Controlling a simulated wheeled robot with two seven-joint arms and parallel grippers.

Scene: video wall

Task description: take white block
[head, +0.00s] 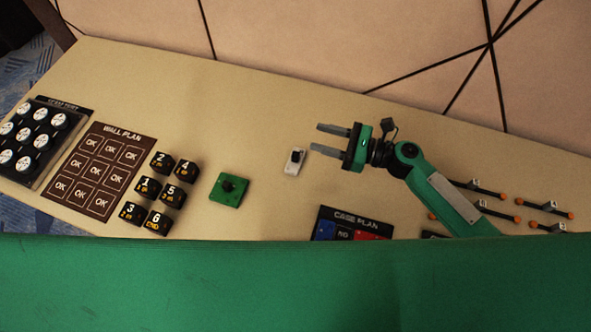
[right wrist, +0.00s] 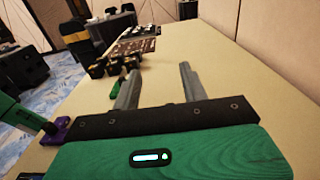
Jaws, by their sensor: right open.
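The white block (head: 294,161) is small and has a black knob on top. It lies on the beige table near the middle. My right gripper (head: 317,138) is open and empty, its fingers pointing left. Its fingertips are a little right of the white block and further back in the head view, apart from it. In the right wrist view both fingers of the right gripper (right wrist: 160,70) stand apart, and I cannot make out the white block there. My left gripper is not in view.
A green block with a black knob (head: 229,189) and several black numbered cubes (head: 173,196) are left of the white block. The WALL PLAN board (head: 100,171) lies further left. The CAGE PLAN board (head: 352,224) is at the front. Orange-tipped rods (head: 489,209) lie right.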

